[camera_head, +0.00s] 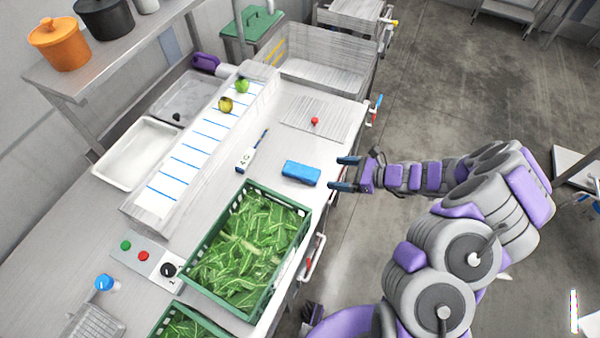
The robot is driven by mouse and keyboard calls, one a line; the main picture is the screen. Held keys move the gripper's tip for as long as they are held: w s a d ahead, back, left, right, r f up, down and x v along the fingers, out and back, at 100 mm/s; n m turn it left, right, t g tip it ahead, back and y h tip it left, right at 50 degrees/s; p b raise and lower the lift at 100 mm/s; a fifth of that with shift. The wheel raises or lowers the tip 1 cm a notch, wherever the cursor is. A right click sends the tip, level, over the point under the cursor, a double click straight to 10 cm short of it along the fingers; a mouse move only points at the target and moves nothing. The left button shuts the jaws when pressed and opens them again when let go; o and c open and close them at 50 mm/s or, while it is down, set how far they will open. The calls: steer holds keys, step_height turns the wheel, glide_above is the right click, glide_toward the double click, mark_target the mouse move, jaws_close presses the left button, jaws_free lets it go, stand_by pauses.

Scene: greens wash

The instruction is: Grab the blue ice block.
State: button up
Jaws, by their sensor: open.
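The blue ice block (301,173) lies flat on the steel counter, near its right edge, just above the green crate. My gripper (343,173) is to the right of the block, over the counter's edge. Its two dark fingers point left toward the block. The fingers are open with nothing between them, and a small gap separates them from the block.
A green crate (190,267) of leafy greens stands just below the block. A white thermometer-like tool (245,159) lies to its left. A blue-striped strip (190,165) runs along the counter.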

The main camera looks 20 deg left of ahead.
steer(key=b, duration=0.1)
glide_toward(302, 170)
steer(key=a+f, duration=0.2)
steer(key=a, duration=0.1)
steer(key=shift+w+a+f, duration=0.15)
steer(key=shift+w+f, duration=0.15)
steer(key=shift+w, duration=0.1)
steer(key=a, duration=0.1)
steer(key=a+b, duration=0.1)
steer(key=s+a, duration=0.1)
steer(key=shift+a+f+b, duration=0.3)
steer(key=shift+a, duration=0.1)
steer(key=shift+w+a+f, duration=0.2)
steer(key=shift+a, duration=0.45)
steer(key=c, duration=1.2)
